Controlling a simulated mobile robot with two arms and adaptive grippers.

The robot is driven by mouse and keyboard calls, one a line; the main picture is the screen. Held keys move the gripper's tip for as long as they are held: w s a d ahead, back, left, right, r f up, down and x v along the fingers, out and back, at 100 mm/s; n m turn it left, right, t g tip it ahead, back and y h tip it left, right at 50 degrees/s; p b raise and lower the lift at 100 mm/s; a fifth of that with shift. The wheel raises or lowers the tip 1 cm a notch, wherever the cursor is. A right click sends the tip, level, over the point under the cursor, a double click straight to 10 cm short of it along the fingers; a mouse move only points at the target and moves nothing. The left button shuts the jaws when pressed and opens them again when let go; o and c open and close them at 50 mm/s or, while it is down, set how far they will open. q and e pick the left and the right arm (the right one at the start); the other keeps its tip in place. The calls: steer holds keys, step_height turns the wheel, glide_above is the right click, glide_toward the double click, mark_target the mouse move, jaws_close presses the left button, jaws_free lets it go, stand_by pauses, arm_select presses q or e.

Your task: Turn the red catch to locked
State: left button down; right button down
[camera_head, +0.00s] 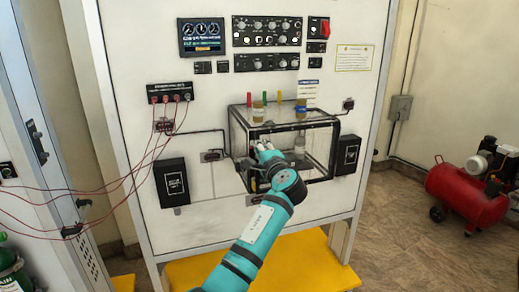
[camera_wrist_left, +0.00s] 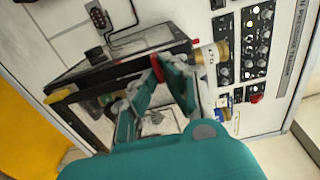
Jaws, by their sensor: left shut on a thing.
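The red catch (camera_wrist_left: 141,71) shows in the left wrist view as a small red piece at the black-framed edge of the clear box. My left gripper (camera_wrist_left: 158,66) is shut on it, with the fingertips at its end. In the head view my left gripper (camera_head: 262,147) is at the front upper edge of the clear box (camera_head: 318,160), left of its middle. There the gripper hides the catch. Whether the catch stands at locked cannot be read. My right gripper is in neither view.
Red cables (camera_head: 110,185) hang at the left. A red compressor (camera_head: 465,190) stands on the floor at the right.

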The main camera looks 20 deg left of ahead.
arm_select(q)
steer(key=c, duration=1.5)
jaws_free()
steer(key=shift+o, duration=0.2)
steer(key=v, duration=1.2)
steer(key=shift+w, duration=0.1)
